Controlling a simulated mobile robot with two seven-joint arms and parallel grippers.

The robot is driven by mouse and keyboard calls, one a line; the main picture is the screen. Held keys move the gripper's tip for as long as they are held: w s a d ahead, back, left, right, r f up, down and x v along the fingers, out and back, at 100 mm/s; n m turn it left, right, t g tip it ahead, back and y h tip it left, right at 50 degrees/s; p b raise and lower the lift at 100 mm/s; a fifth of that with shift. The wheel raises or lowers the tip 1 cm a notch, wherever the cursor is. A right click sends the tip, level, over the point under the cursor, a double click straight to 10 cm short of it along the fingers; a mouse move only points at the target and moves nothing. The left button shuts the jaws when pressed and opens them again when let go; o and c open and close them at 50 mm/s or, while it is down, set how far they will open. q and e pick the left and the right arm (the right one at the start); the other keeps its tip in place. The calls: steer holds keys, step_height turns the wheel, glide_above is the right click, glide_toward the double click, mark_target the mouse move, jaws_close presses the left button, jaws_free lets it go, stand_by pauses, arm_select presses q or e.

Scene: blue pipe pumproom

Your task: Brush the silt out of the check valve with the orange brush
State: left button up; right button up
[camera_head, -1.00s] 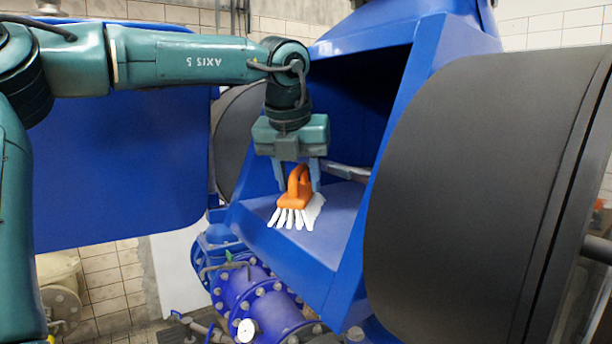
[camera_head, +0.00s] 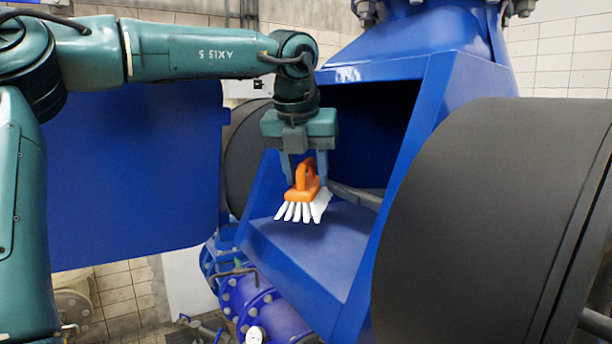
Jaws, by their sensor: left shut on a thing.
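The check valve is a large blue housing (camera_head: 405,95) with a wide opening that faces me; its inside is dark at the back. Its floor (camera_head: 345,240) is a paler blue, and I cannot make out separate silt on it. A grey bar (camera_head: 358,195) crosses inside. My left gripper (camera_head: 306,178) points down at the left part of the opening, shut on the orange brush (camera_head: 301,192). The brush's white bristles (camera_head: 304,211) hang downward and fan out, seemingly just above the floor; contact is hard to tell. My right gripper is out of view.
A large dark grey round body (camera_head: 480,230) fills the right side. A flat blue panel (camera_head: 140,170) stands behind my left arm. Blue flanged pipework (camera_head: 255,305) with a gauge (camera_head: 252,335) lies below the opening.

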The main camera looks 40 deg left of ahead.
arm_select(q)
steer(key=shift+r, duration=0.4)
steer(key=shift+r, duration=1.5)
steer(key=shift+d+f, duration=0.1)
